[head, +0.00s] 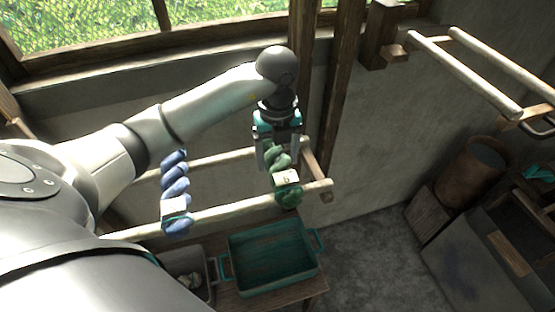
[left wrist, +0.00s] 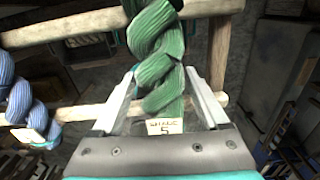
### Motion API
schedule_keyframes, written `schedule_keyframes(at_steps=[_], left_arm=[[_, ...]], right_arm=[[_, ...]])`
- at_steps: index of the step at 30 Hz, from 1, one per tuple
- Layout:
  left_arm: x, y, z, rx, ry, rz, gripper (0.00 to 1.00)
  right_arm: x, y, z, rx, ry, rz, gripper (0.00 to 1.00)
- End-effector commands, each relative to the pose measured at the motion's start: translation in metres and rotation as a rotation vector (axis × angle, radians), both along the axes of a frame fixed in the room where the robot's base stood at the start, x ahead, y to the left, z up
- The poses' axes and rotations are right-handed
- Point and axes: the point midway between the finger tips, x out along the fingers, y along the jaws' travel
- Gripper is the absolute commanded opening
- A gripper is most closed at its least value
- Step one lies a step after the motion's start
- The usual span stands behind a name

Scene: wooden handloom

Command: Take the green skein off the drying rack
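The green skein (head: 287,190) is a twisted hank with a small paper label. It hangs near the right end of the wooden drying rack (head: 240,207), looped over its poles. My left gripper (head: 276,165) points down at it from above. In the left wrist view the skein (left wrist: 158,60) runs between the two spread fingers (left wrist: 160,75), one on each side. They look open, with no clear grip on the yarn. The label shows near the palm. My right gripper is not in view.
A blue skein (head: 174,192) hangs further left on the same rack. A teal tray (head: 272,262) stands on a wooden table below, with a grey bin (head: 190,270) beside it. Empty wall poles (head: 465,75) and a brown bucket (head: 470,175) are at the right.

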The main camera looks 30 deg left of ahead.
Motion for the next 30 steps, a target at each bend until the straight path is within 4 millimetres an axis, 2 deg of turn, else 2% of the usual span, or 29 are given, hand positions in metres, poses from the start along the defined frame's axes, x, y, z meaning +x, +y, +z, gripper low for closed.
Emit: schedule_keyframes(at_steps=[2,18,26,30], left_arm=[[0.0001,-0.0001,0.0003,0.000,0.000,0.000,0.67],[0.0002,0.0001,0.0006,-0.001,-0.001,0.000,0.07],[0.0005,0.0001,0.0019,-0.001,-0.002,0.000,0.07],[0.0012,-0.0002,0.0091,-0.001,-0.004,0.001,0.07]], right_arm=[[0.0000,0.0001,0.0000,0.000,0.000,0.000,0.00],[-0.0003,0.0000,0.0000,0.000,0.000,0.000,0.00],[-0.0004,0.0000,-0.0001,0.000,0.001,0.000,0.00],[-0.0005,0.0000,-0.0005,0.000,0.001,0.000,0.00]])
